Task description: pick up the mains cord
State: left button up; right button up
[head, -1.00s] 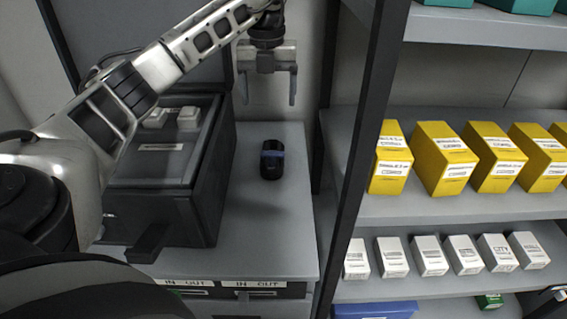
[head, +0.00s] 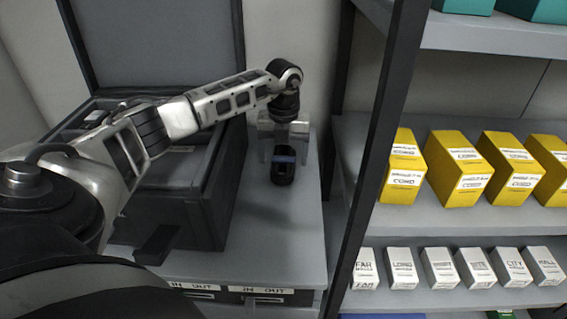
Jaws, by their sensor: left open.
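One finger is on each side of the bundle's far part, near the blue band. I cannot tell whether the fingers touch it. The gripper body hides the bundle's far end. My right gripper is not in view.
A large dark open case (head: 205,210) stands close on the left, with its lid up behind. A dark shelf post (head: 372,150) rises on the right. Shelves there hold yellow boxes (head: 458,170) and white boxes (head: 440,267). The cabinet top in front of the bundle is clear.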

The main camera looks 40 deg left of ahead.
pick_arm(q)
jog(key=shift+f, duration=0.95)
jog(key=c, duration=1.2)
jog(key=shift+o, duration=0.2)
jog(key=shift+r, duration=0.1)
